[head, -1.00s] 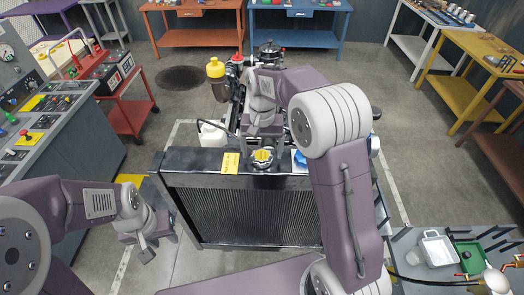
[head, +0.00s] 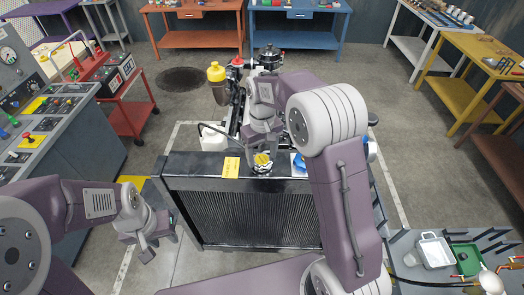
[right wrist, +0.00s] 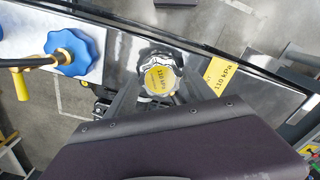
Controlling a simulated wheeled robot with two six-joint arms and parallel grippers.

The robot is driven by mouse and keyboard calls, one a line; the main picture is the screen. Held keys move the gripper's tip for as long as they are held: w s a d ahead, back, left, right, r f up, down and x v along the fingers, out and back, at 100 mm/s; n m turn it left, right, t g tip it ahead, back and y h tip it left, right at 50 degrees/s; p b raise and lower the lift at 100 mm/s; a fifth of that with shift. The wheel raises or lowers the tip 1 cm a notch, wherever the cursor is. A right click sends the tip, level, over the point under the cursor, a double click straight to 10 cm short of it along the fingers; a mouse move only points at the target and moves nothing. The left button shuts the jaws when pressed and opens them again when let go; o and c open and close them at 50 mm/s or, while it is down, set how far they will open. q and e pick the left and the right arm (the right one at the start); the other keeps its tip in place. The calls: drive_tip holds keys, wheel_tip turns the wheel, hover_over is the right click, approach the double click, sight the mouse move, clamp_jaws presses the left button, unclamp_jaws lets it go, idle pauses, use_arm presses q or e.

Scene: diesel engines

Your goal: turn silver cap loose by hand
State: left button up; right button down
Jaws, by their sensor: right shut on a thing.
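The silver cap (head: 263,163), with a yellow label, sits on top of the black radiator (head: 250,214). In the right wrist view my own dark wrist housing hides much of the jaws. My left gripper (head: 146,247) hangs empty in front of the radiator's left side, far from the cap; its jaw gap is unclear.
A yellow pressure tag (head: 231,167) lies left of the cap. A blue knob (right wrist: 71,52) with a hose stands on the other side of the cap. A yellow-capped bottle (head: 217,82) stands behind. A grey control console (head: 75,150) is at the left.

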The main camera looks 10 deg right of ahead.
sight(262, 159)
drive_tip(key=n+p, duration=0.1)
drive_tip(key=n, duration=0.4)
drive_tip(key=shift+r, duration=0.2)
drive_tip(key=n+p, duration=0.2)
drive_tip(key=n, duration=0.5)
drive_tip(key=shift+c, duration=1.3)
unclamp_jaws()
drive_tip(key=shift+f+n, duration=0.2)
drive_tip(key=shift+n, duration=0.4)
drive_tip(key=shift+c, duration=0.5)
drive_tip(key=shift+r, duration=0.15)
wheel_tip(262, 159, up, 3)
drive_tip(key=shift+f+p, duration=0.2)
drive_tip(key=shift+p, duration=1)
drive_tip(key=shift+r, duration=2.15)
